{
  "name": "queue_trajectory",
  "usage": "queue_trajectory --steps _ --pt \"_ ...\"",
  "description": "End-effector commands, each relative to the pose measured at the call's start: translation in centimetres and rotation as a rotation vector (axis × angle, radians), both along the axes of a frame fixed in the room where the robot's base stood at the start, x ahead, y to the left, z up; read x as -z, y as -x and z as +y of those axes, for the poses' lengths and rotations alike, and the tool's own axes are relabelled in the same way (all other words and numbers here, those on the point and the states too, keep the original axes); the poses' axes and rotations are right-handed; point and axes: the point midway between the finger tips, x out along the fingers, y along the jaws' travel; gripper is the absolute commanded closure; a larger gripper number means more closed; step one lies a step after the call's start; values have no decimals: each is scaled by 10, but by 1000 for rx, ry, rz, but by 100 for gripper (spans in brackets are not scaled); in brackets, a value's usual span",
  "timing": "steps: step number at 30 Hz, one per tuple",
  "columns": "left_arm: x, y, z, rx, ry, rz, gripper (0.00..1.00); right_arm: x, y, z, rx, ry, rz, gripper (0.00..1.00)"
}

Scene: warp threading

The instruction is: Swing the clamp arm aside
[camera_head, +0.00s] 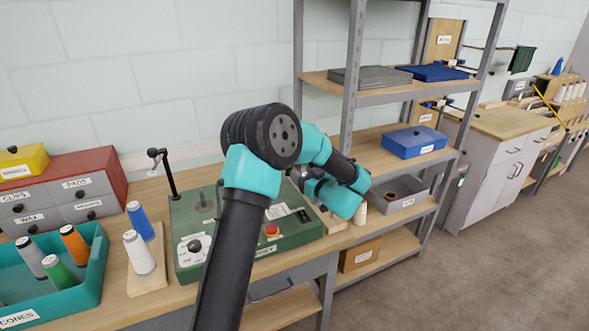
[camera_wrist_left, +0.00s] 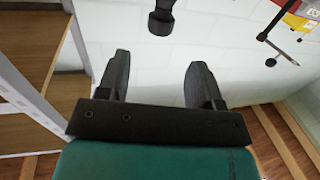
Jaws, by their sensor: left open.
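A green machine box (camera_head: 190,255) stands on the bench, with a red button, a dial and a small lever on top. A thin black post with a knobbed crossbar (camera_head: 160,165) rises at its back left corner; it also shows at the upper right of the left wrist view (camera_wrist_left: 280,52). A black knob-ended part (camera_wrist_left: 161,20) is just beyond my left fingertips, in line with the gap and apart from them. I cannot tell which part is the clamp arm. My left gripper (camera_wrist_left: 158,65) is open and empty; my arm hides part of the machine. My right gripper is not in view.
A teal tray of cones (camera_head: 80,292) and a board with two spools (camera_head: 148,280) stand left of the machine. A red-topped drawer unit (camera_head: 95,170) is behind them. A metal shelf rack (camera_head: 350,75) with a blue box (camera_head: 413,143) is close on the right.

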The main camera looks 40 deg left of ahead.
Motion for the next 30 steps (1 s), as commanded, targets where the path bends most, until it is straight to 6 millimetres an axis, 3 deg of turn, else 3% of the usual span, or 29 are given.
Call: queue_trajectory --steps 6,12,25,30 --pt "0 12 -42 3 0 1 40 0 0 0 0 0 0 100" --pt "0 20 -71 2 0 2 40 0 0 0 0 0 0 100" --pt "0 24 -81 0 0 0 40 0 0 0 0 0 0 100" --pt "4 21 -82 31 5 0 55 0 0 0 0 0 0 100"
